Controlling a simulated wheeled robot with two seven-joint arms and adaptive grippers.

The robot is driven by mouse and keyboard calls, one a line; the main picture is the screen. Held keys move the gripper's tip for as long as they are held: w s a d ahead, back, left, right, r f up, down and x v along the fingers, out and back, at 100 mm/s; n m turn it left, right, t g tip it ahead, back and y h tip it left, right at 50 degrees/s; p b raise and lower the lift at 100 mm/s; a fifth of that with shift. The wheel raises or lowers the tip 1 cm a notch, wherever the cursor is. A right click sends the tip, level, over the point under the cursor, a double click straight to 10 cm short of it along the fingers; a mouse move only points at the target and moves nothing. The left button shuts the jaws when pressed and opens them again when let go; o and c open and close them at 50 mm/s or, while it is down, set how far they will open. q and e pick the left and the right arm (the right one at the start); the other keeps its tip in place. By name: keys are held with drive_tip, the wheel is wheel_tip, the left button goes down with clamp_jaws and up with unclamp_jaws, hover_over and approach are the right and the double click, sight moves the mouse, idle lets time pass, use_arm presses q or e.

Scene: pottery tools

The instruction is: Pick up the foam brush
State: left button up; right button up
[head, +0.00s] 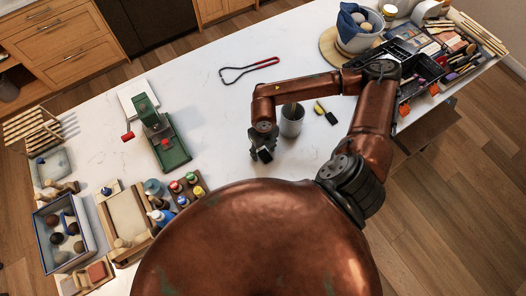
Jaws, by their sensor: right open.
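A small tool with a yellow handle and a dark, flat head (326,113), which looks like the foam brush, lies on the white table right of a grey cup (291,124). My right gripper (263,154) points down over the table, left of the cup and apart from the brush. It is open and nothing shows between its fingers. My left gripper is not in view.
A red-handled wire tool (250,70) lies at the back. A green press (163,138) stands at the left, with small bottles (182,190) in front. Black trays of tools (425,65) and a white bucket (358,38) fill the right end. The table's middle is mostly clear.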

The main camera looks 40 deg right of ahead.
drive_tip(key=shift+c, duration=0.7)
drive_tip(key=c, duration=0.7)
drive_tip(key=shift+r, duration=0.1)
